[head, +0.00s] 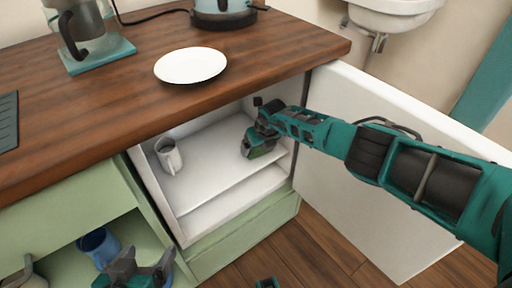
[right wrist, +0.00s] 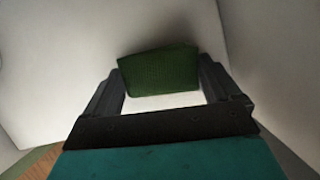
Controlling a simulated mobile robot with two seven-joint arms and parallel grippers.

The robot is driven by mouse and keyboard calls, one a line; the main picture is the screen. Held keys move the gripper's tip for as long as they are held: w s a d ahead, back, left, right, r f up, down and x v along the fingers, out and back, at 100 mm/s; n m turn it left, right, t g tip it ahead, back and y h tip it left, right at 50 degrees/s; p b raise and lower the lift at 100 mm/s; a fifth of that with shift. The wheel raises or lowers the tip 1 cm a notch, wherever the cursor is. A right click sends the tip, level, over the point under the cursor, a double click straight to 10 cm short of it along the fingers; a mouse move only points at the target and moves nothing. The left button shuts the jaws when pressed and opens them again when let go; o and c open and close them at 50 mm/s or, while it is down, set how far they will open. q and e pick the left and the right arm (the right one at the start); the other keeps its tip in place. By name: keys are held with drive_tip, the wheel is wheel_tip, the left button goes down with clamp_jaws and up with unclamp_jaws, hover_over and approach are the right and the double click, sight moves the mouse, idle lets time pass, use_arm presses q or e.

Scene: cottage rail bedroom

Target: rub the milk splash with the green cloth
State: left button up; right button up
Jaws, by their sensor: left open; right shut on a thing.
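The green cloth (right wrist: 160,72) is between the fingers of my right gripper (right wrist: 168,85), which is shut on it. In the head view my right gripper (head: 256,138) is inside the open white cabinet, with the cloth (head: 262,149) low by the right side of the shelf (head: 212,153). I cannot tell if the cloth touches the shelf. I cannot make out the milk splash for certain; a bright white patch shows below the cloth in the right wrist view. My left gripper (head: 142,266) is open and empty at the bottom left, in front of the green shelves.
A white mug (head: 170,158) stands at the left of the cabinet shelf. The open white door (head: 375,165) is on the right, behind my right arm. A plate (head: 191,65), coffee maker (head: 88,35) and kettle (head: 224,12) are on the wooden counter. A blue mug (head: 97,246) is near my left gripper.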

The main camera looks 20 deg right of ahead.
wheel_tip(320, 180, up, 6)
drive_tip(key=p, duration=0.5)
drive_tip(key=shift+r+p, duration=0.1)
drive_tip(key=shift+p, duration=0.3)
